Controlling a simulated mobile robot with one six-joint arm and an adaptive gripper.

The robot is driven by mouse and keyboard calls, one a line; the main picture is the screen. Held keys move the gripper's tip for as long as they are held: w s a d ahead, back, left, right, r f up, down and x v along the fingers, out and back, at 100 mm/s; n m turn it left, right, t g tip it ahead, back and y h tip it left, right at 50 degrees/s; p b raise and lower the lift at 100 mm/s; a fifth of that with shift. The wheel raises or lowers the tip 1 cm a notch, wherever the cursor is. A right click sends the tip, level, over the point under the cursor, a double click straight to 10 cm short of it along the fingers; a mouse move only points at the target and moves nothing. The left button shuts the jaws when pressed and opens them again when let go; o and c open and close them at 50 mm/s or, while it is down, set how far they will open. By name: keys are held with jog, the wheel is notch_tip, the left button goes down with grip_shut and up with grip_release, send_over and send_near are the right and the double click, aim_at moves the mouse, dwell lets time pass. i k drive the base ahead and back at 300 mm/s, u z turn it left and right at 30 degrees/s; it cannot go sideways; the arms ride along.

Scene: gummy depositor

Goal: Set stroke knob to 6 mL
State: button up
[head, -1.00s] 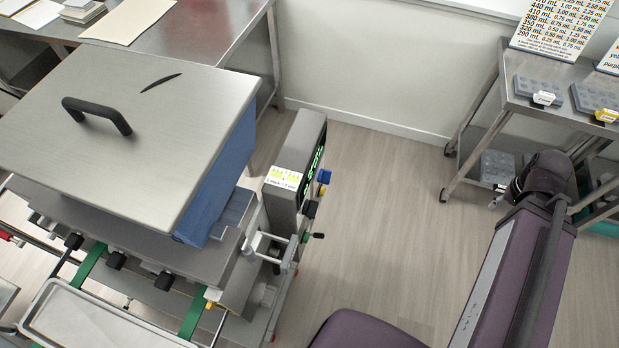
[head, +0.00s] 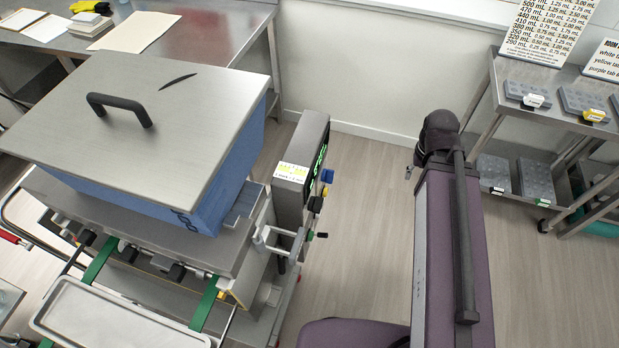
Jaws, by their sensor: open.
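The depositor (head: 150,195) stands at the left with a lidded blue hopper (head: 232,190). A grey control column (head: 302,165) with a lit green display rises on its right side. Several small controls sit on and below it: a blue one (head: 327,176), a black one (head: 315,204) and a dark handle with a green part (head: 321,235). I cannot tell which is the stroke knob, and no setting is readable. My gripper (head: 408,173) shows only as a small grey piece left of my purple arm, right of the controls and apart from them. The rest of it is hidden.
A printed mL chart (head: 548,30) stands on a metal cart (head: 500,115) holding grey molds. A steel table (head: 200,30) is at the back left. A tray (head: 60,322) is at the depositor's front. Floor (head: 365,215) is clear between depositor and arm.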

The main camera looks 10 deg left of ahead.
aim_at(328, 175)
jog(key=u, duration=0.85)
jog(key=k, duration=0.95)
jog(key=z, duration=0.1)
jog(key=i, duration=0.9)
